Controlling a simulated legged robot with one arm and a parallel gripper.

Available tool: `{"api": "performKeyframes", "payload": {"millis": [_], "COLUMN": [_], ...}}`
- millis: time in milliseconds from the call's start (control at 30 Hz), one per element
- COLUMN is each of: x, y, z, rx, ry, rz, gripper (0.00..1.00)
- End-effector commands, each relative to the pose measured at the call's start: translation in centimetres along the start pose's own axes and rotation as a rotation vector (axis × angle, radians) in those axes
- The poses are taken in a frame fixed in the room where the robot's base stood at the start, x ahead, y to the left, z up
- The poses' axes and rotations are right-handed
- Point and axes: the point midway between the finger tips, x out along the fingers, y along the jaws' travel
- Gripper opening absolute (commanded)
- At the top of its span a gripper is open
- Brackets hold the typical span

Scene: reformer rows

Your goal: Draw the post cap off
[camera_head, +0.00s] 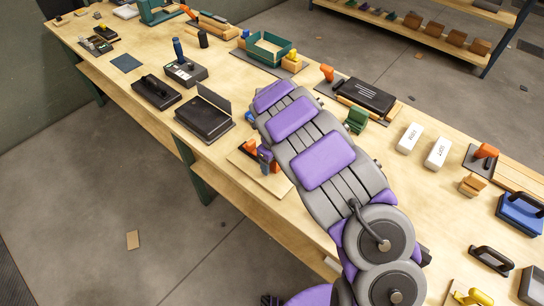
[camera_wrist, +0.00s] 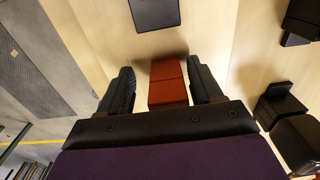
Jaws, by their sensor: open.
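In the wrist view, an orange-red block (camera_wrist: 168,84), which looks like the post cap, lies between the two dark fingers of my gripper (camera_wrist: 161,68). My gripper is open, with a visible gap on each side of the block. Any post under the block is hidden from this angle. In the head view, an orange piece (camera_head: 249,146) shows over a pale wooden board (camera_head: 272,183) beside my arm, probably the same cap. My arm covers part of that area.
A black block (camera_wrist: 155,13) lies just beyond the orange-red block in the wrist view. On the bench (camera_head: 140,72), a dark flat case (camera_head: 203,118) is left of my arm, and a green block (camera_head: 356,120) and white boxes (camera_head: 438,152) are to its right.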

Motion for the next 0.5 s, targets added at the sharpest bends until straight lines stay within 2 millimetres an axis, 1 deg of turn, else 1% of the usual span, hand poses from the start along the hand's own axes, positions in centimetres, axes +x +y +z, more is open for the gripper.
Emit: {"api": "performKeyframes", "payload": {"millis": [167,367,400,500], "x": [0.52,0.58,0.58,0.60], "y": [-0.29,-0.01,0.02,0.09], "z": [-0.40,0.02,0.09,0.17], "rx": [0.002,0.002,0.001,0.001], "ry": [-0.003,0.001,0.001,0.002], "rz": [0.003,-0.001,-0.002,-0.002], "gripper": [0.65,0.65,0.64,0.54]}}
